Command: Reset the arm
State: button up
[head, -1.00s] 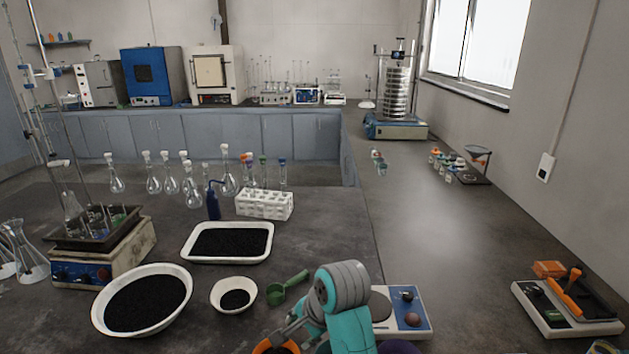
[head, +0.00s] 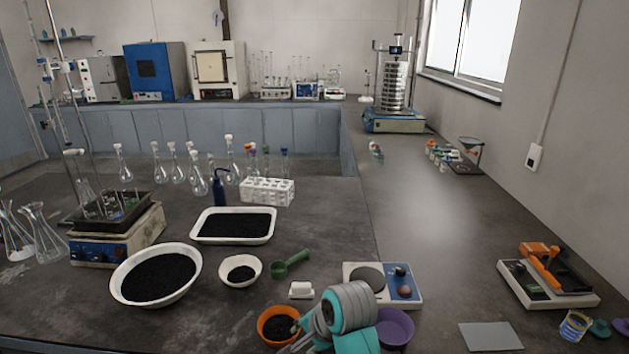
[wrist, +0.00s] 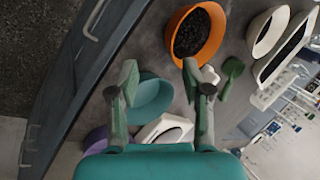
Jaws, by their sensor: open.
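My gripper (wrist: 159,68) is open in the wrist view, with its two fingers apart and nothing between the tips. In the head view it shows only partly, at the bottom edge beside the orange bowl (head: 270,322), with my grey and teal wrist in front. The orange bowl holds dark granules and lies beyond the fingertips in the wrist view (wrist: 176,35). A teal bowl (wrist: 152,100) shows behind and between the fingers, apparently below them. A purple bowl (head: 396,327) stands right of my wrist in the head view.
A balance (head: 405,284) stands close behind my wrist. A white bowl (head: 118,288), a small bowl (head: 227,267), a white tray (head: 200,237) and a green scoop (head: 290,264) lie to the left. The sieve shaker (head: 390,122) stands far back. The right bench's middle is clear.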

jog(key=s+d+f+n+t, duration=0.1)
jog(key=s+d+f+t, duration=0.1)
jog(key=s+d+f, duration=0.5)
jog(key=s+d+f+n+t, duration=0.1)
jog(key=s+d+f+t, duration=0.1)
jog(key=s+f, duration=0.5)
jog(key=s+d+f+n+t+h, duration=0.25)
jog(key=s+d, duration=0.45)
jog(key=s, duration=0.5)
jog(key=s+d+r+n+t, duration=0.2)
jog(key=s+r, duration=0.4)
jog(key=s, duration=0.4)
jog(key=s+d+r+n+t+h, duration=0.1)
jog(key=s+d+r+n+t, duration=0.1)
jog(key=s+r, duration=0.5)
jog(key=s, duration=0.2)
jog(key=shift+s+r+n, duration=0.3)
jog(key=shift+s+n, duration=0.05)
jog(key=shift+s, duration=0.05)
